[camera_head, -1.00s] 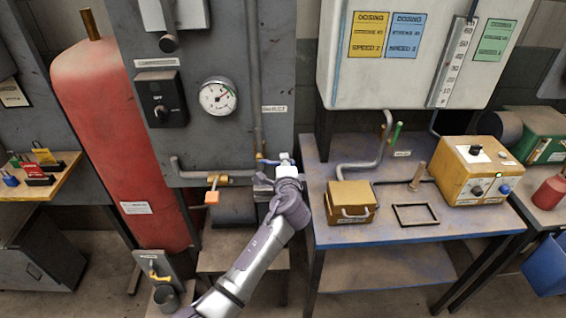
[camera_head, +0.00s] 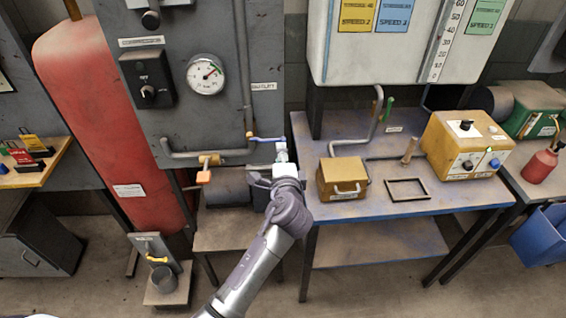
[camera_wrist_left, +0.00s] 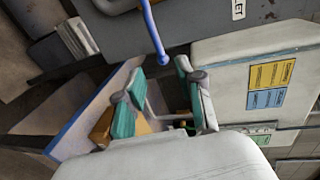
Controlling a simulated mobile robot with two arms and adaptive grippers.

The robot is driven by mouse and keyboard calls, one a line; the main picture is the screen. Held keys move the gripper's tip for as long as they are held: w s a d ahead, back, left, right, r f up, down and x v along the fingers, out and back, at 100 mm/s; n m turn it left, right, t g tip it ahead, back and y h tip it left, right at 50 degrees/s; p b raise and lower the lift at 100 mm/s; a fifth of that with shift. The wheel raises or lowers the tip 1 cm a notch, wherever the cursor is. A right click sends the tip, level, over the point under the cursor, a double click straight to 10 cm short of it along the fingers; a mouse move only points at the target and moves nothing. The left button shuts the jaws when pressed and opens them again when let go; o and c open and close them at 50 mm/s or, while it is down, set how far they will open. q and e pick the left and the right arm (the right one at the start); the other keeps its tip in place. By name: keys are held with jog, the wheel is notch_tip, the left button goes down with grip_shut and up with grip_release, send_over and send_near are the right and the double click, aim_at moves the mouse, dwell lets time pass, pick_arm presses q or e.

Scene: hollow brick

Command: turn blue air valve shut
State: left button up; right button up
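The blue air valve handle (camera_head: 268,139) sticks out to the right, roughly level, from the vertical pipe on the grey panel. My left gripper (camera_head: 282,154) is just below the free right end of the handle. In the left wrist view, the handle (camera_wrist_left: 153,30) is a blue rod whose end comes down toward the space between the two teal-padded fingers. The left gripper (camera_wrist_left: 161,76) is open, with a clear gap between its fingers and nothing held. Whether the rod's tip is between the fingers or just beyond them is hard to tell. My right gripper is not in view.
A pressure gauge (camera_head: 206,74) and black switch (camera_head: 147,78) are on the panel. A blue table (camera_head: 340,213) with a yellow box (camera_head: 343,178) stands close to the right of my arm. A red tank (camera_head: 110,130) is at left.

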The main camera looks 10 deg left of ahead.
pick_arm(q)
jog(key=shift+v, duration=1.65)
jog(key=s+f+n+g+h, duration=0.1)
jog(key=s+f+g+h, duration=0.15)
jog(key=f, duration=1.05)
jog(key=s+f+g+h, duration=0.1)
jog(key=s+f+g, duration=0.15)
jog(key=f, duration=0.95)
jog(key=s+a+f+n+g, duration=0.3)
jog(key=s+f, duration=0.9)
jog(key=f, duration=0.4)
jog(key=s+a+f+n+g, duration=0.2)
jog(key=s+f, duration=0.3)
jog(key=s, duration=0.6)
jog(key=s+a+f+n+g, duration=0.2)
jog(key=s+a+f+n, duration=0.2)
jog(key=s, duration=0.7)
jog(key=s+a+f+n+g+b, duration=0.1)
jog(key=s+a+f+n+g, duration=0.1)
jog(key=s+f, duration=0.5)
jog(key=s+a+h, duration=0.1)
jog(key=s, duration=0.4)
jog(key=shift+a+n, duration=0.35)
jog(key=shift+n, duration=0.05)
